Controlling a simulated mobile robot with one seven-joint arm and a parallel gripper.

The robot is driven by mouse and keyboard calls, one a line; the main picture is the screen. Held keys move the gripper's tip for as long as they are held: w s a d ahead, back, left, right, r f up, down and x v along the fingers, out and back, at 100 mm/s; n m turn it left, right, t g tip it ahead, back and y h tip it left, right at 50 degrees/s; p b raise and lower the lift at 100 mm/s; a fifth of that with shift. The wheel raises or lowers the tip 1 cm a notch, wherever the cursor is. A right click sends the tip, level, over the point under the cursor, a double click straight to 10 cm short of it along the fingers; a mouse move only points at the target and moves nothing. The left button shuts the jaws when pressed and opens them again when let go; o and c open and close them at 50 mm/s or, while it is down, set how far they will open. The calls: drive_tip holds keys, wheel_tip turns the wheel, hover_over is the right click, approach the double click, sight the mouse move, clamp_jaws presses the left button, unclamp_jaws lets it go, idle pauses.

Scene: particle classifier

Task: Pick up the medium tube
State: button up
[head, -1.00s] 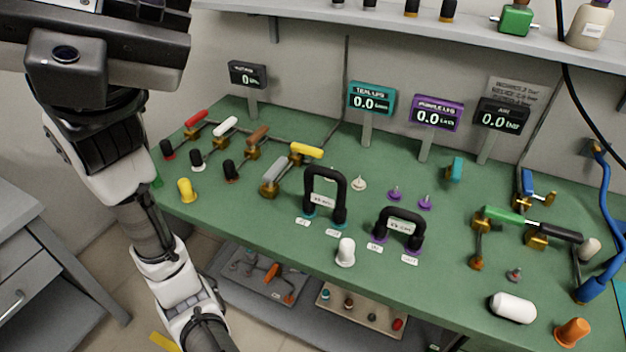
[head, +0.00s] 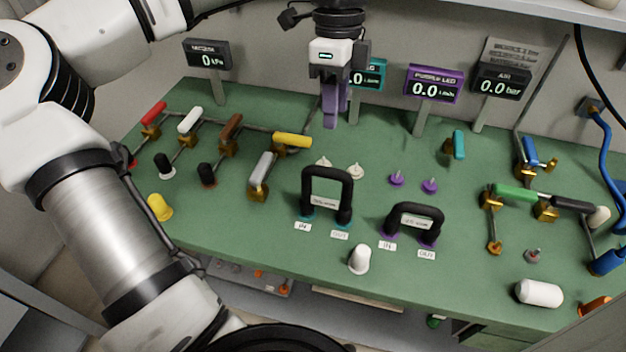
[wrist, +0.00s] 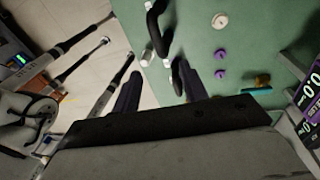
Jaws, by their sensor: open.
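Two black U-shaped tubes stand upright on the green bench. The taller tube (head: 327,172) is on teal-ringed ports, and the lower, smaller tube (head: 414,208) is on purple-ringed ports to its right. Their labels are too small to read, so I cannot tell which is the medium one. My gripper (head: 335,112) is open and empty, with purple fingers pointing down, above the bench's back part. In the wrist view the black tubes (wrist: 154,32) (wrist: 178,78) lie beyond my fingers (wrist: 161,88), apart from them.
White pegs (head: 355,171) and purple pegs (head: 397,178) stand behind the tubes. Coloured valve handles (head: 292,140) are left, green and black ones (head: 515,193) right. Display signs (head: 434,86) line the back. A white stopper (head: 360,259) stands in front.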

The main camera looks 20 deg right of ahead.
sight(321, 171)
drive_tip(key=shift+n+y, duration=0.3)
drive_tip(key=shift+n, duration=0.1)
drive_tip(key=x, duration=0.2)
drive_tip(key=a+p+x, duration=0.1)
drive_tip(key=x, duration=0.2)
drive_tip(key=w+x, duration=0.1)
drive_tip(key=x, duration=0.2)
drive_tip(key=shift+a+f, duration=0.1)
drive_tip(key=shift+a, duration=0.1)
drive_tip(key=shift+p+x, duration=1.25)
drive_tip(key=shift+x, duration=1.65)
clamp_jaws()
